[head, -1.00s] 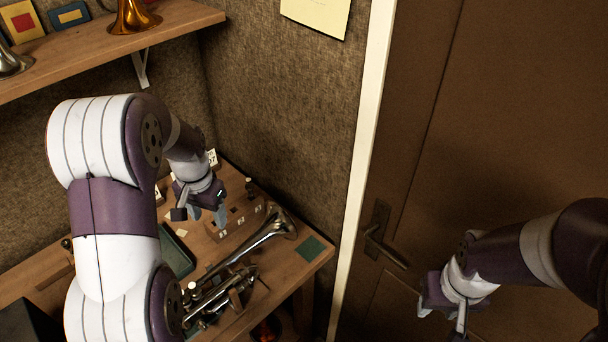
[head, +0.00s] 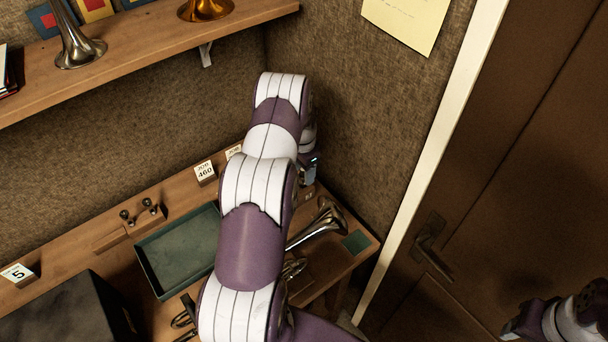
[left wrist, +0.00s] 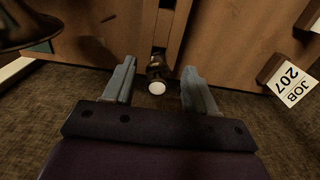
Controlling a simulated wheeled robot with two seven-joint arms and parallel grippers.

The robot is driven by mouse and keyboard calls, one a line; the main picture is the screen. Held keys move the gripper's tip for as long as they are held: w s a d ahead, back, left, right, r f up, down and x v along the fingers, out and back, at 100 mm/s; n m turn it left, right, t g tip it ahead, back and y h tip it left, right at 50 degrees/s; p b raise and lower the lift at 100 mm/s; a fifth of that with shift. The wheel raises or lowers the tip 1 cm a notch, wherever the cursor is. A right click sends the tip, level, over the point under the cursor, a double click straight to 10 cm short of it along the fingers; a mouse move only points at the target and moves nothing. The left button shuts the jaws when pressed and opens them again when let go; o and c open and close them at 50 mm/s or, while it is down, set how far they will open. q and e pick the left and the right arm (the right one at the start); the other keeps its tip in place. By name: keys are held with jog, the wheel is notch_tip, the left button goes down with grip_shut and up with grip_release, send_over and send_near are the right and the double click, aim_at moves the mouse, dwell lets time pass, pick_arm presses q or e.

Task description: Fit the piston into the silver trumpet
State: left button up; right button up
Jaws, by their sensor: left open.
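The silver trumpet (head: 326,216) lies on the bench in the head view, bell toward the back right; my left arm hides much of it. A dark bell edge (left wrist: 26,26) shows at the upper left of the left wrist view. A short dark cylinder with a white round end (left wrist: 157,86), which looks like a piston, is between the fingers of my left gripper (left wrist: 159,72). The gripper is open, with a gap on both sides of the cylinder. In the head view my left gripper (head: 310,171) is mostly hidden behind the arm. My right gripper (head: 514,326) is at the bottom right, its jaws unclear.
A green tray (head: 172,275) and a dark box (head: 62,312) are on the bench left of my arm. Job cards (head: 205,172) stand along the back, one (left wrist: 291,82) close to the left gripper. A shelf (head: 130,50) overhangs the back left; a door (head: 500,190) is at the right.

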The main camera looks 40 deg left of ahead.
pick_arm(q)
jog(key=shift+f, duration=0.55)
jog(key=shift+s+d+f, duration=0.1)
jog(key=shift+f, duration=0.4)
pick_arm(e)
jog(key=shift+s+d+r, duration=0.15)
jog(key=shift+r, duration=0.55)
pick_arm(q)
grip_shut()
pick_arm(e)
jog(key=shift+f, duration=0.1)
